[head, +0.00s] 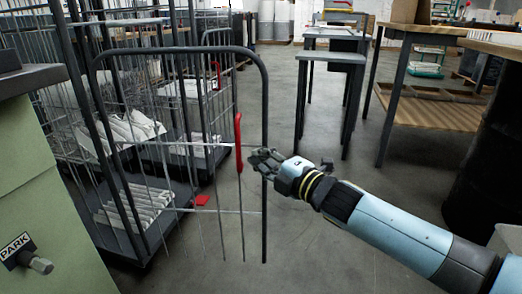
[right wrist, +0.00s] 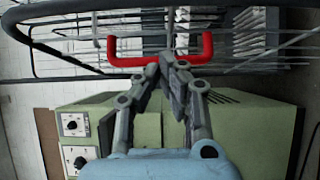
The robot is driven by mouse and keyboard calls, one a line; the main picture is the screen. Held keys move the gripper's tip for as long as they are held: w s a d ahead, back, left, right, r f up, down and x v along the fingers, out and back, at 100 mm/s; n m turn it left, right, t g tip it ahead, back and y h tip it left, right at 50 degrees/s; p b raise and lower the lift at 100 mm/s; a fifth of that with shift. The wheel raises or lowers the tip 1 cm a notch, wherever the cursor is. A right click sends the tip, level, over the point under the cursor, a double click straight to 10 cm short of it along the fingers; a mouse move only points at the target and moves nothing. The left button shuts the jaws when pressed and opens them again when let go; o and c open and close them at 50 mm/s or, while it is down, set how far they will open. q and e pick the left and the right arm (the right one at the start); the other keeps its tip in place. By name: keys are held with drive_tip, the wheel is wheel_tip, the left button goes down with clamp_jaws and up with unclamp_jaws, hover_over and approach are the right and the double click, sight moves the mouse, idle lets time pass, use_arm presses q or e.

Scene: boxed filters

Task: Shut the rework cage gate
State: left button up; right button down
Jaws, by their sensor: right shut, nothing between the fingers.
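The rework cage gate (head: 264,105) is a dark tube frame with thin wire bars. It stands swung out from the wire cage (head: 107,185), its free edge at the right. A red upright handle (head: 238,145) sits near that edge and also shows in the right wrist view (right wrist: 117,58). My right gripper (head: 262,158) is shut and empty at the gate's free edge, just right of the handle. In the right wrist view its closed fingertips (right wrist: 168,60) meet at the handle's bar; I cannot tell whether they touch it. My left gripper is not in view.
White pleated filters (head: 142,203) lie in the cage. A green cabinet marked PARK (head: 40,160) stands at the front left. A narrow grey table (head: 330,57) and a wooden bench (head: 425,30) stand behind right. Bare floor (head: 310,225) lies right of the gate.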

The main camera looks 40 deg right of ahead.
sight(249, 141)
drive_tip(key=w+d, duration=0.2)
drive_tip(key=w, duration=0.1)
drive_tip(key=shift+w+d, duration=0.15)
drive_tip(key=shift+w, duration=0.15)
drive_tip(key=shift+d, duration=0.1)
